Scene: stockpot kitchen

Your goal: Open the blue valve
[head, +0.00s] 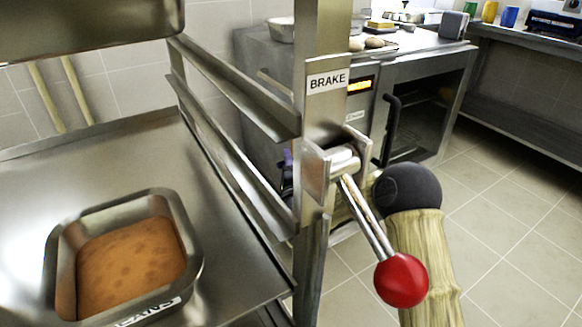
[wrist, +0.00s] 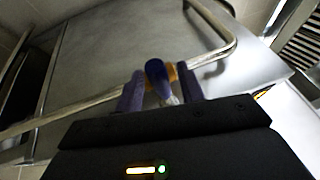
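The blue valve handle (wrist: 156,72) shows in the middle of the wrist view, with a brass-coloured part (wrist: 173,74) beside it. My gripper (wrist: 160,82) has its two dark purple fingers on either side of the handle. The fingers are spread; a narrow gap shows on the right, while contact on the left is unclear. In the head view, only a small blue-purple patch shows behind the rack, and I cannot tell whether it is the valve or my gripper.
A bent metal rail (wrist: 215,52) runs close behind the handle. In the head view, a rack post (head: 322,80) labelled BRAKE carries a lever with a red ball (head: 401,280). A pan (head: 190,215) stands on the left shelf. Tiled floor (head: 510,210) is open on the right.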

